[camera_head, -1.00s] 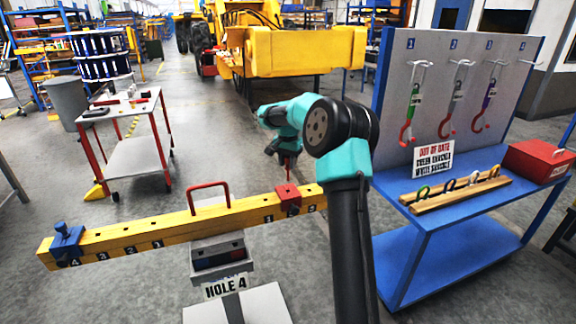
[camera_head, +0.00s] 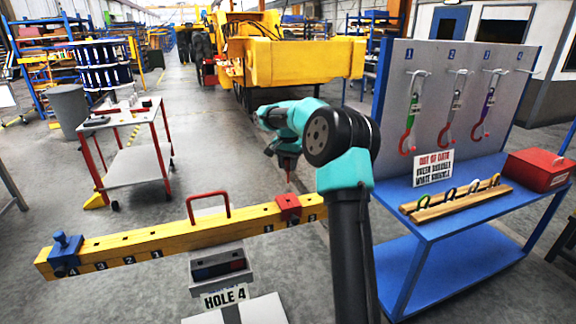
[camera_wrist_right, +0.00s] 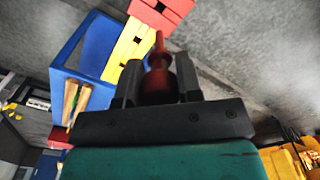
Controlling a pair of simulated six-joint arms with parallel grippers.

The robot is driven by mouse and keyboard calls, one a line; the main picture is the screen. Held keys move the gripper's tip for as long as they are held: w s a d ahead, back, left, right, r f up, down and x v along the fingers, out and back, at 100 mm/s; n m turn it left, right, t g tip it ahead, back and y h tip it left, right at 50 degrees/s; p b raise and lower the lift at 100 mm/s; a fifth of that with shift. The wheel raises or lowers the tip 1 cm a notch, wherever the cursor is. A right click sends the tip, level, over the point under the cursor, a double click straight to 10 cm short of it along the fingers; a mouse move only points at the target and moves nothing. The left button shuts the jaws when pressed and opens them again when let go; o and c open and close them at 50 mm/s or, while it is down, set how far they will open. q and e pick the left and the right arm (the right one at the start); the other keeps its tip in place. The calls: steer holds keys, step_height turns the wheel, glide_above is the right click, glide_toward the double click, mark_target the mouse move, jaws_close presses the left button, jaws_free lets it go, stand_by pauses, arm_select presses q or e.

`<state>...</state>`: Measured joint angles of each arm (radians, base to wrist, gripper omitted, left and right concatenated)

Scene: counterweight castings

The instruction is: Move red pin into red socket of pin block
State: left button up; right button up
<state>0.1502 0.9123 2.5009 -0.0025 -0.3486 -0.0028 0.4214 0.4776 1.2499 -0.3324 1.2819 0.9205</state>
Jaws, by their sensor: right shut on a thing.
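My right gripper (camera_head: 288,168) is shut on the red pin (camera_head: 289,181) and holds it above the red block (camera_head: 288,206) on the yellow beam (camera_head: 180,237). In the right wrist view, the red pin (camera_wrist_right: 159,68) stands between the two dark fingers of my right gripper (camera_wrist_right: 158,80), its thin tip pointing away toward the red block (camera_wrist_right: 160,10). The grey pin block (camera_head: 243,277) stands in front of the beam's middle, with a dark blue socket on its left and a dark red socket (camera_head: 237,266) on its right. My left gripper is out of view.
A red handle (camera_head: 208,196) rises from the beam's middle and a blue block (camera_head: 66,252) sits at its left end. A "HOLE 4" sign (camera_head: 224,297) is below the pin block. A blue bench (camera_head: 400,226) with a hook board stands right.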

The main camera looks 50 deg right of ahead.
steer(key=shift+r, duration=0.15)
steer(key=shift+r, duration=3.25)
